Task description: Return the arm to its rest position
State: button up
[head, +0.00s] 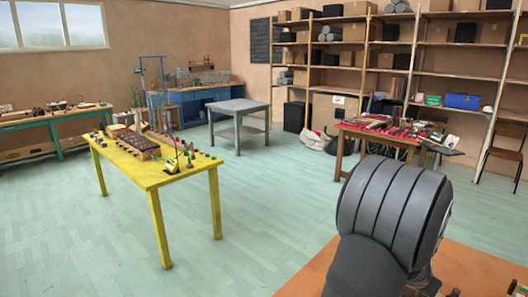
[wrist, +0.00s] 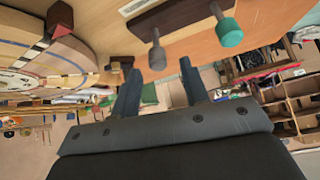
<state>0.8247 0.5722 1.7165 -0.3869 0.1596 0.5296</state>
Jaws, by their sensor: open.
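My gripper (wrist: 159,66) shows in the wrist view with its two dark fingers apart and nothing between them. Beyond the fingertips is a mallet with a grey head (wrist: 157,56). A second mallet with a teal head (wrist: 229,33) is to the right of it. Neither is held. In the head view, a thick grey segment of my arm fills the lower right, and the gripper itself cannot be made out there.
The wrist view appears turned over, with a wooden surface (wrist: 275,14) along the top and round striped wooden pieces (wrist: 48,58) at upper left. In the head view, an orange tabletop (head: 478,268) lies beside my arm. A yellow table (head: 150,180) stands across open floor.

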jog(key=shift+w+d+f, duration=0.2)
jog(key=shift+d+f, duration=0.05)
jog(key=shift+f, duration=0.1)
jog(key=v, duration=1.7)
jog(key=x, duration=1.8)
jog(key=shift+d+r+g+y, duration=0.15)
jog(key=shift+r+g+y, duration=0.15)
jog(key=shift+w+d+r+g+y, duration=0.15)
jog(key=shift+w+d+g+y, duration=0.45)
jog(key=shift+w+g+y, duration=0.35)
jog(key=v, duration=0.7)
jog(key=shift+s, duration=0.1)
